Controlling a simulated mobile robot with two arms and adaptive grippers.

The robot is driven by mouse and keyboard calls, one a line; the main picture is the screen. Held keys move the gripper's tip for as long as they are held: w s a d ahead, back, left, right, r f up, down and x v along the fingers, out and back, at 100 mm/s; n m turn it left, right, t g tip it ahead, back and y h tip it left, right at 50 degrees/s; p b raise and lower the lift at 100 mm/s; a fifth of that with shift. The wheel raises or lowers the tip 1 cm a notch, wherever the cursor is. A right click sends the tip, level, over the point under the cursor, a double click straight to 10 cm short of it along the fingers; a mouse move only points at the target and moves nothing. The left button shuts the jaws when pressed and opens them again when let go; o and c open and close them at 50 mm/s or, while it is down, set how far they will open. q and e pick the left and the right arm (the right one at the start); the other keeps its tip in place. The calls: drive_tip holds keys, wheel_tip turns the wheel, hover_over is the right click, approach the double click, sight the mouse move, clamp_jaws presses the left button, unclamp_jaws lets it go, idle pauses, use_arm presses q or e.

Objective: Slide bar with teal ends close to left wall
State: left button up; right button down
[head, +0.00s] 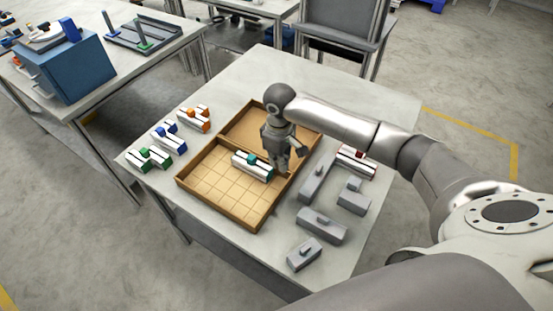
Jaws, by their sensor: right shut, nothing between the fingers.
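The bar with teal ends (251,165) lies in the near compartment of the shallow brown tray (217,221), close to the divider and on the grid-marked floor. The left wall of the tray (203,155) is up and to the left of the bar, with bare floor between them. My right gripper (281,168) is shut and empty, pointing down over the tray just right of the bar's right end. I cannot tell whether it touches the bar. My left gripper is not in view.
Bars with orange (194,119), blue (168,137) and green (149,158) parts lie left of the tray. Grey blocks (321,225) and a bar with dark red (356,161) lie to its right. The tray's far compartment (250,128) looks empty.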

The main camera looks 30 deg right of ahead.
wheel_tip(320, 180, down, 7)
drive_tip(key=shift+f+p, duration=0.2)
drive_tip(key=shift+p, duration=0.25)
drive_tip(key=shift+w, duration=0.15)
